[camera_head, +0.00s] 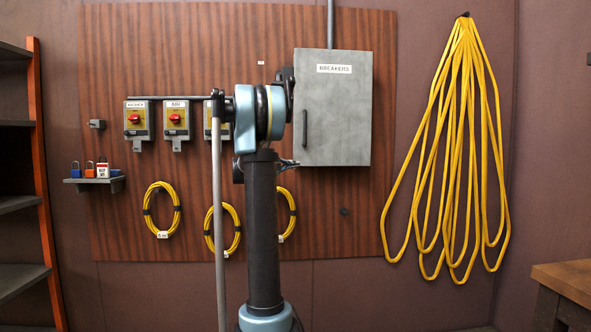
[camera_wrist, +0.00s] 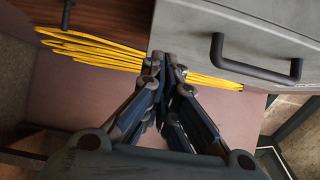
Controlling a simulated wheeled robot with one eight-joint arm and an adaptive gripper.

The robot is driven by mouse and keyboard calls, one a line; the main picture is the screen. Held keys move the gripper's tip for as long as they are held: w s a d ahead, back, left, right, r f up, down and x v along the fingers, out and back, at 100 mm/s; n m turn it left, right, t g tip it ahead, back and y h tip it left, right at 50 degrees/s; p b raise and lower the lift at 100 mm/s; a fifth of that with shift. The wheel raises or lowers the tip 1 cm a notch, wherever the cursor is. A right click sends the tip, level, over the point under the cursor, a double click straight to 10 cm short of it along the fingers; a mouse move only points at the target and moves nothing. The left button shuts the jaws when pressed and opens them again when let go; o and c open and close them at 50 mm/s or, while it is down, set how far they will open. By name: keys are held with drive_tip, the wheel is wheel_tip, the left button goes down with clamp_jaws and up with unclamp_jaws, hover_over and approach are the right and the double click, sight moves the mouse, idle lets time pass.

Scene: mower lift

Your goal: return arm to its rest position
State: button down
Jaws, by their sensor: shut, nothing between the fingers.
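My arm (camera_head: 263,230) stands in the middle of the head view, in front of the wooden wall panel. My gripper (camera_head: 292,163) shows partly behind the arm, by the lower left corner of the grey breaker box. In the wrist view, my gripper (camera_wrist: 167,60) has its fingers closed together, with nothing seen between them. The breaker box handle (camera_wrist: 255,65) is to the right of the fingertips there, apart from them.
The closed breaker box (camera_head: 345,110) hangs on the panel (camera_head: 110,225). Red-knobbed switches (camera_head: 177,119) and coiled yellow cables (camera_head: 162,208) are to the left. A small shelf (camera_head: 95,181) holds padlocks. A long yellow cable (camera_head: 455,150) hangs at right; a wooden table (camera_head: 565,280) stands below.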

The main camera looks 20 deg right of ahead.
drive_tip(key=s+a+r+n+t+y, duration=0.1)
drive_tip(key=a+r+n+t+y, duration=0.1)
drive_tip(key=a+n+t+y, duration=0.6)
drive_tip(key=a+r+n+t+y, duration=0.3)
drive_tip(key=a+n+t, duration=0.3)
drive_tip(key=a+n, duration=0.5)
drive_tip(key=s+a+f+n+g+y, duration=0.1)
drive_tip(key=s+a+f+n+y, duration=0.1)
drive_tip(key=s+a+f+y, duration=0.3)
drive_tip(key=s+a+f+n+y, duration=0.1)
drive_tip(key=a+f+n, duration=0.15)
drive_tip(key=a, duration=0.45)
drive_tip(key=s+a+f+n+g+y, duration=0.2)
drive_tip(key=s+a+f+n+g, duration=0.15)
drive_tip(key=s+f, duration=0.5)
drive_tip(key=s+a+f+n+g+y, duration=0.1)
drive_tip(key=s+a+f+n+g, duration=0.25)
drive_tip(key=s+f, duration=0.5)
drive_tip(key=s+d+f+n+g+h, duration=0.1)
drive_tip(key=s+f+g, duration=0.3)
drive_tip(key=s+f, duration=0.5)
drive_tip(key=s+d+f+n+g+h, duration=0.1)
drive_tip(key=s+d+f+g, duration=0.2)
drive_tip(key=s+f, duration=0.6)
drive_tip(key=s+g, duration=0.1)
drive_tip(key=s, duration=0.4)
drive_tip(key=shift+n+h, duration=0.3)
drive_tip(key=shift+n, duration=0.05)
drive_tip(key=shift+d, duration=0.1)
